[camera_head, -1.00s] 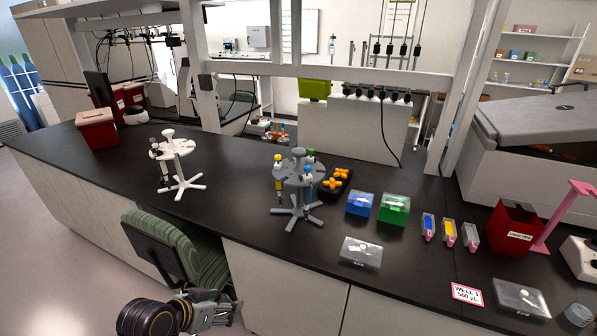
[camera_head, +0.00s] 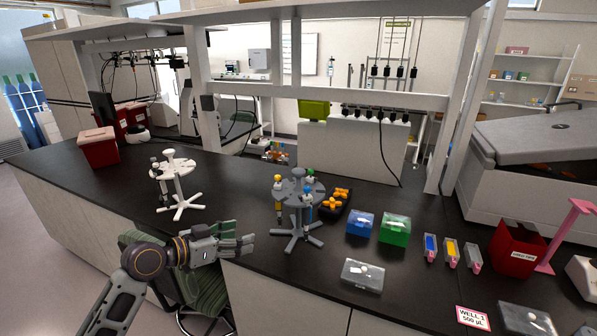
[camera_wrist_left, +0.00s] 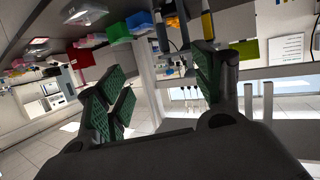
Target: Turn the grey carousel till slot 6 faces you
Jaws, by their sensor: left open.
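The grey carousel (camera_head: 299,190) stands upright on the black bench near the middle, on a star-shaped foot. It holds several pipettes, among them a yellow one (camera_head: 279,200) at its left and a blue one (camera_head: 307,200) at its front. Slot numbers are too small to read. My left gripper (camera_head: 250,243) is at the bench's front edge, left of the carousel and apart from it, pointing right. In the left wrist view its green-padded fingers (camera_wrist_left: 165,95) are spread with nothing between them. The right gripper is not in view.
A white carousel (camera_head: 176,180) stands further left on the bench. A black rack with orange pieces (camera_head: 334,203), a blue box (camera_head: 359,223) and a green box (camera_head: 394,230) sit right of the grey carousel. A clear-lidded box (camera_head: 362,274) lies in front. A green chair (camera_head: 205,292) is below my left arm.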

